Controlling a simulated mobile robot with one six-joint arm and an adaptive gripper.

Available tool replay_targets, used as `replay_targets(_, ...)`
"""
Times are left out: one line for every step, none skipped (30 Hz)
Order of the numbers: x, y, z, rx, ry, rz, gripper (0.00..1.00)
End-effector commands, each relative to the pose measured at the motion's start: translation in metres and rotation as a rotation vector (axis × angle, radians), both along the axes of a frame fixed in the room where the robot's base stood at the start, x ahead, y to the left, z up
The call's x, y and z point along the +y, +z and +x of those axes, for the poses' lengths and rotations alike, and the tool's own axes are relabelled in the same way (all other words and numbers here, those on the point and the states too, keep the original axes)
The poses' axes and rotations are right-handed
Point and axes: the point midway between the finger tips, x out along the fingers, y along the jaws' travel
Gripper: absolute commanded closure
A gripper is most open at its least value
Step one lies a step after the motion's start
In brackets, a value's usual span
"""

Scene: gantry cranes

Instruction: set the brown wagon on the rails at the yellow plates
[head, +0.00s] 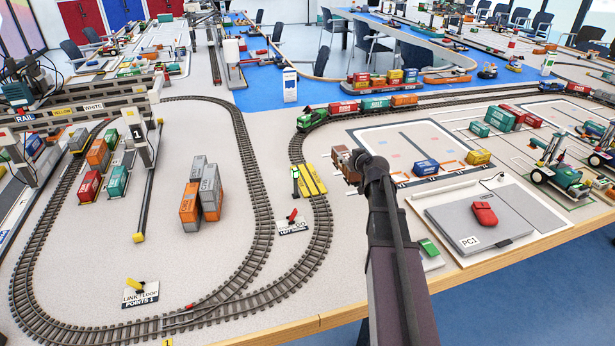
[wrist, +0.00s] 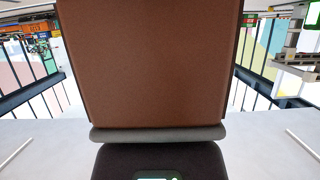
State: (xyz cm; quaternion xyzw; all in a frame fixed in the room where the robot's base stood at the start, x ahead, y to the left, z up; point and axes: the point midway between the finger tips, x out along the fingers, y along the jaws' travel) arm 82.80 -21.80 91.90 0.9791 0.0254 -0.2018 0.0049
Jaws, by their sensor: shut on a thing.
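The brown wagon (head: 343,161) is at the end of my arm in the head view, just right of the track. It fills the middle of the wrist view (wrist: 150,65), close to the camera. My gripper (head: 360,164) is shut on it; the fingertips are mostly hidden. The two yellow plates (head: 310,180) lie along the rails (head: 320,222) to the left of and a little nearer than the wagon. The wagon appears to be held above the board, apart from the rails; its wheels are not clear.
A green locomotive (head: 311,118) with several wagons stands on the same track beyond the plates. Stacked containers (head: 201,195) stand inside the loop. The rails at the plates look clear.

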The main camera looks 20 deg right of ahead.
Motion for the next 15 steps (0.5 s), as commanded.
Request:
replay_targets(0.009,0.006,0.014,-0.002,0.0,0.0,0.84)
replay_targets(0.015,0.007,0.021,-0.002,-0.001,-0.002,0.84)
replay_targets(0.022,0.009,0.029,-0.002,-0.004,-0.001,0.84)
replay_targets(0.028,0.011,0.035,-0.003,-0.006,0.0,0.84)
replay_targets(0.034,0.013,0.041,-0.004,-0.008,-0.002,0.84)
replay_targets(0.042,0.015,0.049,-0.004,-0.009,-0.001,0.84)
replay_targets(0.048,0.016,0.055,-0.005,-0.011,0.0,0.84)
replay_targets(0.054,0.018,0.06,-0.006,-0.013,-0.001,0.84)
replay_targets(0.062,0.02,0.067,-0.007,-0.013,-0.001,0.84)
replay_targets(0.067,0.021,0.072,-0.008,-0.014,0.0,0.84)
replay_targets(0.073,0.023,0.077,-0.009,-0.014,0.0,0.84)
replay_targets(0.08,0.024,0.082,-0.01,-0.015,0.0,0.84)
replay_targets(0.085,0.026,0.086,-0.011,-0.015,0.001,0.84)
replay_targets(0.089,0.026,0.089,-0.012,-0.016,-0.001,0.84)
replay_targets(0.094,0.027,0.093,-0.012,-0.017,0.001,0.84)
